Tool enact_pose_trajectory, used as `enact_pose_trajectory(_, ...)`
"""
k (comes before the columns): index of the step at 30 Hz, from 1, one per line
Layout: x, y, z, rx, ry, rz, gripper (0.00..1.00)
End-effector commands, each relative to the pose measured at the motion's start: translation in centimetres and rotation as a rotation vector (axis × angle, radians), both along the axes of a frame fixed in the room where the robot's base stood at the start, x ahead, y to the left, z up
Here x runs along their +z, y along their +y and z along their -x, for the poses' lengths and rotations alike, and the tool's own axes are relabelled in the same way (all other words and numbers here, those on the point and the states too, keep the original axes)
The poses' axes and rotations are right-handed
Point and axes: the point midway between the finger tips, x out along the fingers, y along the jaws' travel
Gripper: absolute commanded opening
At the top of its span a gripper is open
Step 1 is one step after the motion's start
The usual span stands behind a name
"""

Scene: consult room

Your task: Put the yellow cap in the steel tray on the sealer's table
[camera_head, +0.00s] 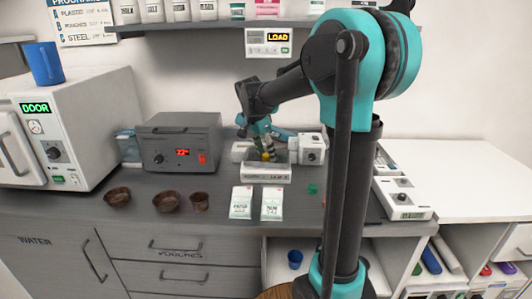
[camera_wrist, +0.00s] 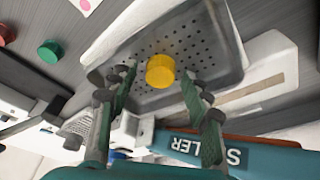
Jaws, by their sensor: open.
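The yellow cap (camera_wrist: 160,70) is over the perforated floor of the steel tray (camera_wrist: 200,50) in the wrist view and looks to be resting in it. In the head view the cap (camera_head: 265,156) is a small yellow spot below my gripper (camera_head: 262,150). My gripper (camera_wrist: 158,78) is open, with one finger on each side of the cap and visible gaps between. The sealer (camera_wrist: 228,150), with a blue-teal labelled bar, is close to the tray. My fingers partly hide the tray in the head view.
Two white pouches (camera_head: 241,202) (camera_head: 272,203) lie in front of the tray. Brown bowls (camera_head: 166,201) stand left, near a grey oven-like box (camera_head: 180,142). A green cap (camera_head: 312,189) lies to the right; it also shows in the wrist view (camera_wrist: 50,51).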

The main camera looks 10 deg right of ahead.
Motion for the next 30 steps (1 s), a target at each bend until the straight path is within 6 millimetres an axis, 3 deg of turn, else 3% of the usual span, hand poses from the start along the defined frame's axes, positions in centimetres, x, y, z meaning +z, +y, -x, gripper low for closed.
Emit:
enact_pose_trajectory(8,0.9,0.2,0.1,0.0,0.0,0.0,0.49)
enact_pose_trajectory(21,8.9,2.1,1.1,0.001,0.0,0.0,0.49)
enact_pose_trajectory(30,11.7,2.8,1.5,0.001,0.0,0.0,0.49)
